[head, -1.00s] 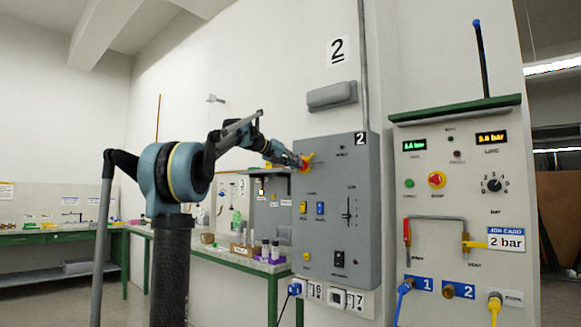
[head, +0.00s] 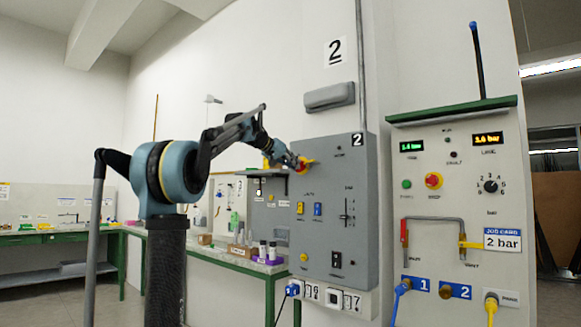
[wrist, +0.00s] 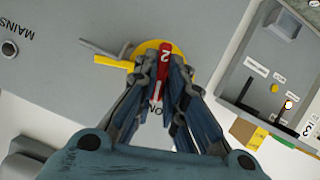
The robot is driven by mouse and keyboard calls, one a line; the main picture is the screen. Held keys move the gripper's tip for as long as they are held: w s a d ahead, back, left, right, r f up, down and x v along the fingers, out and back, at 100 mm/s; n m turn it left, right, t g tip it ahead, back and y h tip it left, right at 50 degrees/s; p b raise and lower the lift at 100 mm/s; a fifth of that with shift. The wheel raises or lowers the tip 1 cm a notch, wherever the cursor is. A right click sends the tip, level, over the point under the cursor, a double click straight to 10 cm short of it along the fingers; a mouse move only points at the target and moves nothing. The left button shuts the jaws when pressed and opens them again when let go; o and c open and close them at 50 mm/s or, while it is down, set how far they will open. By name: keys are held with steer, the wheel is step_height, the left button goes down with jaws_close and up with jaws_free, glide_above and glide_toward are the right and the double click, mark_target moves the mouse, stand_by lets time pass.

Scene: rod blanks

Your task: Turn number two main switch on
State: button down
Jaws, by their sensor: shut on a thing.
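The main switch is a red handle (wrist: 164,52) on a yellow disc (wrist: 148,48), set on the grey panel (head: 327,270) marked 2. In the head view the switch (head: 304,164) sits at the panel's upper left, partly hidden by my gripper. My gripper (wrist: 164,72) is shut on the red handle, one finger on each side. The handle bears a white 2. An ON label (wrist: 156,109) shows between the fingers, upside down in the wrist view. A yellow tab and a grey bar stick out beside the disc.
Blue and yellow switches (head: 318,208) and a slider (head: 346,212) are lower on the grey panel. A second panel (head: 450,215) with gauges and hoses stands to the right. A green-edged bench (head: 240,258) with bottles is behind.

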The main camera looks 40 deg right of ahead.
steer(key=shift+f, duration=0.1)
steer(key=c, duration=1.7)
jaws_free()
steer(key=shift+w, duration=0.15)
steer(key=shift+o, duration=0.2)
steer(key=v, duration=1.2)
steer(key=shift+w, duration=0.1)
